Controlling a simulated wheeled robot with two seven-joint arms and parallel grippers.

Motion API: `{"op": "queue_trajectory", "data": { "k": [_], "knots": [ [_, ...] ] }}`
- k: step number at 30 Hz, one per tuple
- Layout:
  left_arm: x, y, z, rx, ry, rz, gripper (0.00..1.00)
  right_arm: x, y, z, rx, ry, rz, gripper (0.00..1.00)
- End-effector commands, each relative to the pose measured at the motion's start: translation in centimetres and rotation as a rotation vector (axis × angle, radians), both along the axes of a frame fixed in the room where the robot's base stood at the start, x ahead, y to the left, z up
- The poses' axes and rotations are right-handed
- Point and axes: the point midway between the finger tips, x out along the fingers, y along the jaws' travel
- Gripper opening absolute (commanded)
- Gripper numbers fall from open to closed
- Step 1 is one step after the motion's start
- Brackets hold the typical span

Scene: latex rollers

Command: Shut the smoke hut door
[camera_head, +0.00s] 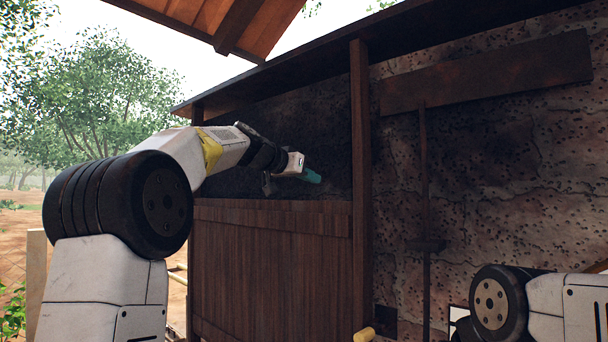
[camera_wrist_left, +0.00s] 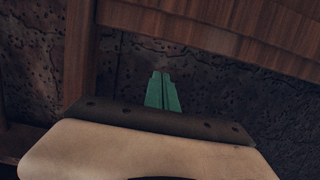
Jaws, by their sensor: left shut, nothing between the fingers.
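The smoke hut door seems to be the dark brown plank panel (camera_head: 270,268) left of the upright post (camera_head: 361,190); a dark space shows above its top edge. I cannot tell whether it sits flush in its frame. My left gripper (camera_head: 312,176) is shut and empty, with teal fingers, above the panel's top edge and left of the post. In the left wrist view the shut fingertips (camera_wrist_left: 162,74) point toward dark, pitted wall, with planks (camera_wrist_left: 235,28) at the upper right; no clear contact shows. My right gripper is out of view; only part of that arm shows at lower right.
A pitted mud wall (camera_head: 480,190) with a dark board (camera_head: 490,75) stands right of the post. A pale wooden peg (camera_head: 364,334) sticks out low by the post. A roof overhang (camera_head: 225,22) hangs above. Open ground and trees (camera_head: 100,95) lie at left.

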Motion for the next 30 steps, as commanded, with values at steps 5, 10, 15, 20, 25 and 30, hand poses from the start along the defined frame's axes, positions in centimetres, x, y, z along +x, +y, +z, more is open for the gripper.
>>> {"op": "queue_trajectory", "data": {
  "k": [5,10,15,20,25,30],
  "knots": [
    [1.5,-1.1,-1.5,0.001,0.003,0.001,0.00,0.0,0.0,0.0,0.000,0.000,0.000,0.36],
    [1.4,-1.1,-3.4,0.000,0.002,0.000,0.00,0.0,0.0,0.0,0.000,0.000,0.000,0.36],
    [1.4,-1.1,-4.4,0.001,0.002,0.002,0.00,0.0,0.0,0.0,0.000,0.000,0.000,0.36],
    [1.4,-1.1,-4.5,0.000,0.001,0.001,0.00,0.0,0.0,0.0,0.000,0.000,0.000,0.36],
    [1.4,-1.1,-4.5,0.000,0.001,0.001,0.00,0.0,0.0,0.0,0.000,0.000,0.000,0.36],
    [1.5,-0.9,-6.3,-0.002,0.005,0.001,0.00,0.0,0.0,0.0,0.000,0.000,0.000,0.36]
  ]
}}
